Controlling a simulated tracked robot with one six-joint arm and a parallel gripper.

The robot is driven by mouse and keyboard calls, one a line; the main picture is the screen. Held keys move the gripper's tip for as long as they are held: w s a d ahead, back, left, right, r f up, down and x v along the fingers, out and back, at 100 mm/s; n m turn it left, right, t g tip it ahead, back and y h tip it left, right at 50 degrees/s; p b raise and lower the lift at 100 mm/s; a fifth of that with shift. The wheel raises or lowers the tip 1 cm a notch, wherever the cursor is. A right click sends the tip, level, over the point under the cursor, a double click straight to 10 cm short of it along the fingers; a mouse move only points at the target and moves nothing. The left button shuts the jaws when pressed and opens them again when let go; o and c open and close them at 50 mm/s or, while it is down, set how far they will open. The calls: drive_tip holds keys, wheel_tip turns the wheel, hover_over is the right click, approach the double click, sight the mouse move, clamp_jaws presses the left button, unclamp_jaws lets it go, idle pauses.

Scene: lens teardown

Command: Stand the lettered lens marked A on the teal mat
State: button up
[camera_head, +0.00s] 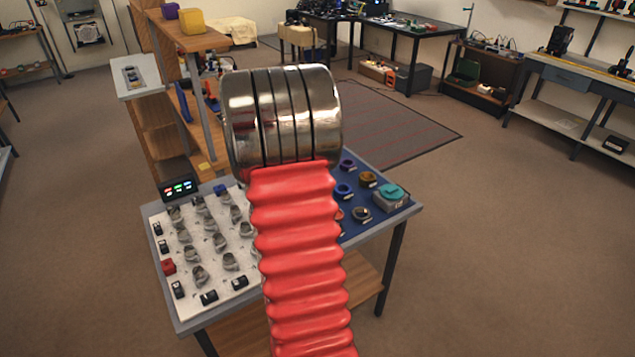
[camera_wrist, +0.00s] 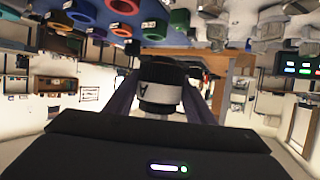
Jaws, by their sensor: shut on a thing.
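In the wrist view a black lens (camera_wrist: 160,73) with a white band lettered A is held between the dark fingers of my gripper (camera_wrist: 162,100). The gripper is shut on it, and the letter looks turned over in this view. In the head view my own arm hides the gripper and the lens. A teal patch (camera_head: 390,191) lies on top of a small grey block at the right end of the table. It looks like the teal mat, but it is too small to be sure. The held lens is apart from the table.
The table (camera_head: 187,318) has a white board (camera_head: 215,240) with several grey pieces on the left. A blue area (camera_head: 372,218) with several coloured rings lies on the right. A small display (camera_head: 179,188) stands at the back left corner. A wooden shelf (camera_head: 165,125) rises behind it.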

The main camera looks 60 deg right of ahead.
drive_tip(key=w+a+r+n+t+y, duration=0.1)
drive_tip(key=w+a+n+t+y, duration=0.15)
drive_tip(key=w+a, duration=0.65)
drive_tip(key=w+a+r+n+t+y, duration=0.1)
drive_tip(key=w+a+n+t+y, duration=0.3)
drive_tip(key=a, duration=0.9)
drive_tip(key=w+a+r+n+y, duration=0.1)
drive_tip(key=w+a+n+y, duration=0.1)
drive_tip(key=a, duration=1.1)
drive_tip(key=w+a+r+n+y, duration=0.1)
drive_tip(key=w+a+n+y, duration=0.1)
drive_tip(key=a, duration=1.2)
drive_tip(key=shift+w+n+y, duration=0.25)
drive_tip(key=shift+n+y, duration=0.3)
